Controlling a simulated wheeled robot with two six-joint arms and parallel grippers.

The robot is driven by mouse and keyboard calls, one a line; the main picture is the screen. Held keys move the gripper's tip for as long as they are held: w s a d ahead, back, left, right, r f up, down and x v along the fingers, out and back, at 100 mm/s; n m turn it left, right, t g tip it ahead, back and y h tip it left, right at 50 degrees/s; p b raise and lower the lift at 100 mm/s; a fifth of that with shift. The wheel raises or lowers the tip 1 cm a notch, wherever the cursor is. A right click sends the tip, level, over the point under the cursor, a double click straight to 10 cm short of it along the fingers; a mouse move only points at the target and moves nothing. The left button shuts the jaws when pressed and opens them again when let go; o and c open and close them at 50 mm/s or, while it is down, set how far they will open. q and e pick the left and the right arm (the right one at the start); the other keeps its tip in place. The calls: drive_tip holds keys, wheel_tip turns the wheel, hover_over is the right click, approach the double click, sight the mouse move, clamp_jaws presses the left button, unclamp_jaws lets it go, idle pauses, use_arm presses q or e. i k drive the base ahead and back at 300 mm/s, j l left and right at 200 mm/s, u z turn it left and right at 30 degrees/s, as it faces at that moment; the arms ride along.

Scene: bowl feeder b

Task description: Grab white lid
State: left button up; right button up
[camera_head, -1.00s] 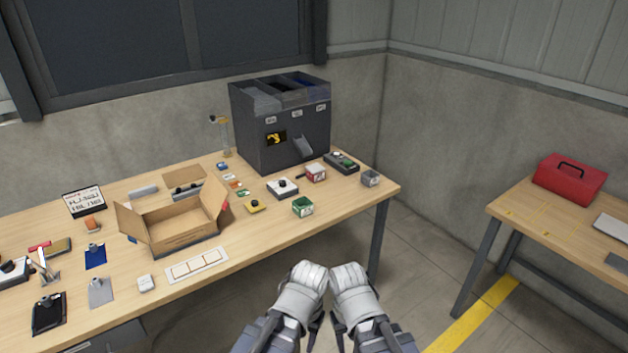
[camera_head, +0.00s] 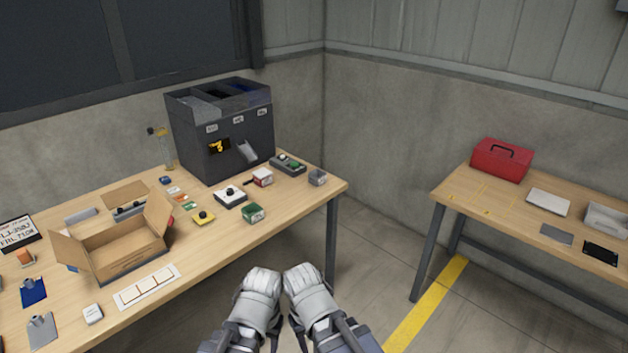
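A white square piece with a black knob on top (camera_head: 230,197) sits on the left table (camera_head: 215,255), right of the open cardboard box. It looks like the white lid, though whether it rests on a dark base is too small to tell. A similar yellow piece with a black knob (camera_head: 203,218) lies just in front and to its left. My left gripper (camera_head: 262,279) and my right gripper (camera_head: 304,276) are side by side at the bottom middle, in front of the table edge and apart from the lid. Their fingers cannot be made out.
The cardboard box (camera_head: 122,250) and a dark feeder bin (camera_head: 222,140) stand on the left table. A green box (camera_head: 252,213) and a red-white box (camera_head: 262,177) are near the white piece. A second table at right bears a red toolbox (camera_head: 501,160). Open floor lies between the tables.

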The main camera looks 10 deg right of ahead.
sight(261, 174)
drive_tip(key=i+l+z, duration=0.1)
drive_tip(key=i+l, duration=0.15)
drive_tip(key=i, duration=0.4)
drive_tip(key=i+l+z, duration=0.15)
drive_tip(key=i, duration=0.5)
drive_tip(key=i+l+z, duration=0.1)
drive_tip(key=i, duration=0.6)
